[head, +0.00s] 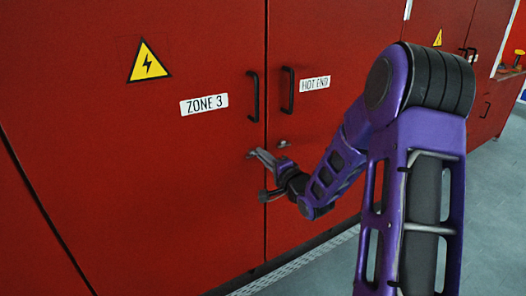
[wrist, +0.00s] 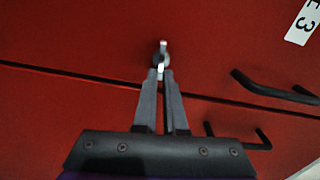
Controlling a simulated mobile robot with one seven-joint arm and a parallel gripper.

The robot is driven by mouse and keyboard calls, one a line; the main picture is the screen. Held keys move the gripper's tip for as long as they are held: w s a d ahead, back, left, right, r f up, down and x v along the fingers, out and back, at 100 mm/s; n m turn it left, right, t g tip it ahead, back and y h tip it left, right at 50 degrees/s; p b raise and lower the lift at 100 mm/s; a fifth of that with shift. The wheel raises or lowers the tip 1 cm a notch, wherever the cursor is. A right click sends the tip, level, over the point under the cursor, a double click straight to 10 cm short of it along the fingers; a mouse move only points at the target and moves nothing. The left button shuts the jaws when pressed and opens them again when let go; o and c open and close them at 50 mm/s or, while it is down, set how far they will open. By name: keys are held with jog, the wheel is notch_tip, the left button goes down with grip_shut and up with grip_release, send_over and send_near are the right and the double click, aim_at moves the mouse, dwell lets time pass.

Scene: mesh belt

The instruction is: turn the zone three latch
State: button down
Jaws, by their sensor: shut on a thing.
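The zone three door (head: 150,180) is a red cabinet door with a "ZONE 3" label (head: 204,104) and a black bar handle (head: 254,97). The small metal latch (wrist: 162,56) sits below that handle, by the seam between the two doors. My gripper (head: 262,158) reaches it from the right in the head view. In the wrist view my gripper (wrist: 163,72) has its two fingers closed together on the latch. The fingertips hide part of the latch, and its exact angle is hard to tell. The door looks closed.
The "HOT END" door (head: 330,120) stands to the right with its own black handle (head: 288,90) and a small metal latch (head: 284,144). A yellow warning sign (head: 149,62) is on the left door. Grey floor (head: 490,220) is open at the right.

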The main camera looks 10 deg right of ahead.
jog(key=shift+m, duration=0.5)
jog(key=shift+p, duration=0.3)
jog(key=c, duration=1)
grip_release()
jog(key=shift+f, duration=0.1)
jog(key=shift+s, duration=0.1)
